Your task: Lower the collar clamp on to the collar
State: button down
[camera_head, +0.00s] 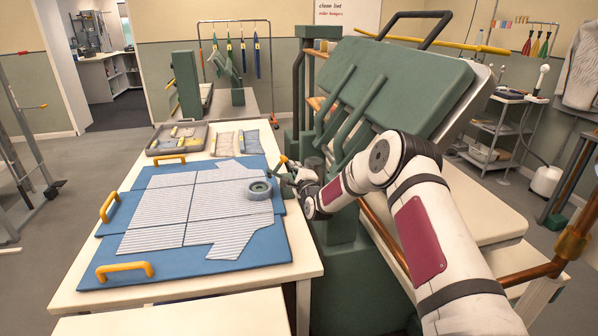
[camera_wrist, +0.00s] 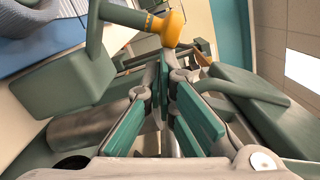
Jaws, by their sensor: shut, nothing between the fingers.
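A striped shirt (camera_head: 165,207) lies flat on a blue board (camera_head: 268,252), its neck end toward my gripper. A grey-green ring (camera_head: 259,190) is at the neck end and hides part of the collar; I cannot tell whether it touches the cloth. Beside it is a green clamp lever with a yellow-orange knob (camera_head: 283,159); in the wrist view the knob (camera_wrist: 170,28) is on a green bar above a green block (camera_wrist: 62,88). My gripper (camera_head: 287,180) is shut and empty at the board's right edge. Its green-padded fingers (camera_wrist: 163,62) meet just below the knob; contact is unclear.
A green padded press (camera_head: 405,80) rises right of the table, close to my arm. Open floor lies left of the table.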

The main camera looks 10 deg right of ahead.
jog(key=n, duration=0.1)
jog(key=a+n, duration=0.1)
jog(key=n, duration=0.1)
jog(key=a+n+b, duration=0.1)
jog(key=shift+a+r+n, duration=0.1)
jog(key=shift+r+n, duration=0.15)
jog(key=shift+n, duration=0.15)
jog(key=shift+a+g, duration=0.15)
jog(key=shift+g, duration=0.15)
jog(key=shift+a+b, duration=0.2)
jog(key=shift+b, duration=0.1)
